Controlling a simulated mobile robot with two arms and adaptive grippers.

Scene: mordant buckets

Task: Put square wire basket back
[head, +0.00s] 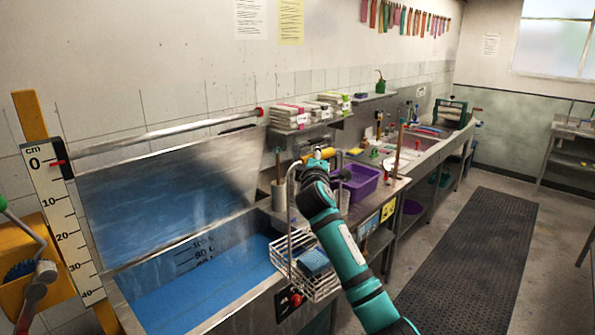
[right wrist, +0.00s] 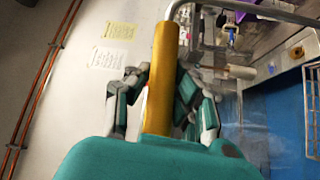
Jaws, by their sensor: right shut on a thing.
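The square wire basket (head: 283,258) hangs upright in the head view by its tall wire frame, with a blue block (head: 314,262) inside. My right gripper (head: 319,158) is shut on the yellow grip at the top of its handle. In the right wrist view, my right gripper (right wrist: 160,88) has fingers on both sides of the yellow grip (right wrist: 162,60), and the bent wire handle (right wrist: 255,12) runs off to the right. The basket overlaps the right end and front rim of the blue bath (head: 195,290); its exact height is unclear. My left gripper is not in view.
A raised steel lid (head: 165,190) and a cm scale (head: 62,225) stand at the bath. A steel rail (head: 170,132) runs above. A purple tub (head: 358,182) and a tool holder (head: 279,192) are close by. The dark floor mat (head: 475,255) is clear.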

